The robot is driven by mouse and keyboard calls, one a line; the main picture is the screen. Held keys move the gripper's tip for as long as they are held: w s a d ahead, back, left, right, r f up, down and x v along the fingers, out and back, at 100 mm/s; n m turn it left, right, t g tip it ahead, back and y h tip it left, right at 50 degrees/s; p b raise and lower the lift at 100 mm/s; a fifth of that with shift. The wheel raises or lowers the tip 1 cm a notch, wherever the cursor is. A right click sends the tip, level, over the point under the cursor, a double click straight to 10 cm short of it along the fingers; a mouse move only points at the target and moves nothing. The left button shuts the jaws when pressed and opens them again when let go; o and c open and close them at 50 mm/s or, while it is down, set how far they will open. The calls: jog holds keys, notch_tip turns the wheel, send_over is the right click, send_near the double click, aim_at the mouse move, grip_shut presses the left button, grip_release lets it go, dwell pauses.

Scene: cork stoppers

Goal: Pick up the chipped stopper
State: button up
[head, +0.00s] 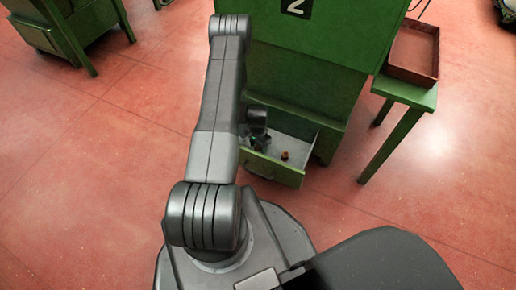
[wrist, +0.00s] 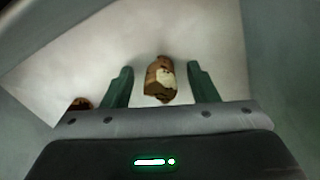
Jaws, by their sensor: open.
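The chipped stopper (wrist: 160,80) is brown cork with a pale broken patch on its side. It lies on the pale floor of an open drawer (head: 298,128). My gripper (wrist: 160,70) is open, with one dark green finger on each side of the stopper and a gap showing on both sides. A second brown stopper (wrist: 80,103) lies to the left, outside the left finger and partly hidden by the gripper body. In the head view, one brown stopper (head: 285,156) shows in the drawer beside my gripper (head: 261,145); I cannot tell which one it is.
The drawer sits low in a green cabinet (head: 300,75) marked 2, and its walls are close around my gripper. A green side table (head: 405,92) with a reddish-brown tray (head: 413,52) stands at the right. The red floor (head: 90,180) on the left is clear.

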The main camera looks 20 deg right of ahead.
jog(key=shift+r, duration=0.1)
jog(key=c, duration=1)
